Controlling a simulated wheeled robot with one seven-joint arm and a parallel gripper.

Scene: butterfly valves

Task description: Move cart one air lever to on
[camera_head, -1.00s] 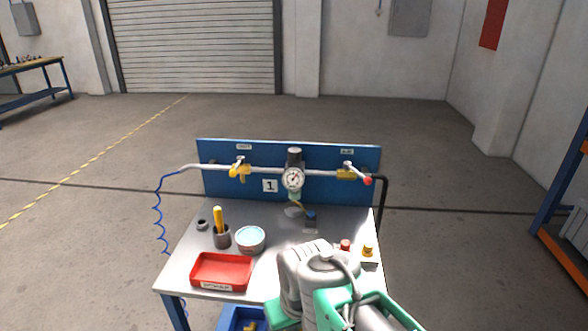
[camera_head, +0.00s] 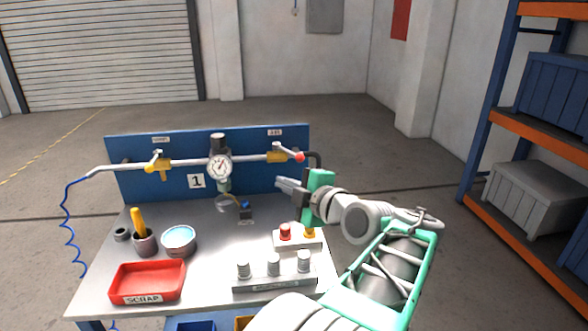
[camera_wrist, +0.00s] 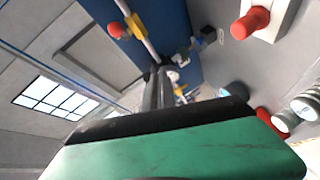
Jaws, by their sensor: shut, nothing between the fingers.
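Cart one (camera_head: 100,283) has a blue back panel (camera_head: 130,190) marked 1. The air lever (camera_head: 299,157), silver with a red end, sits on a yellow valve body at the panel's upper right, under a small label. Its handle slants toward the right end of the pipe. Its red end also shows at the upper left of the wrist view (camera_wrist: 116,30). My gripper (camera_head: 279,183) is shut and empty, apart from the lever and below it in the head view. The fingers (camera_wrist: 160,85) also show in the wrist view.
A second, yellow-ended lever (camera_head: 151,167) is at the panel's left, with a gauge (camera_head: 219,166) between. A button box with a red button (camera_head: 285,231), a block with silver knobs (camera_head: 273,281), a red scrap tray (camera_head: 147,283) and cups occupy the tabletop. Shelving (camera_head: 520,130) stands right.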

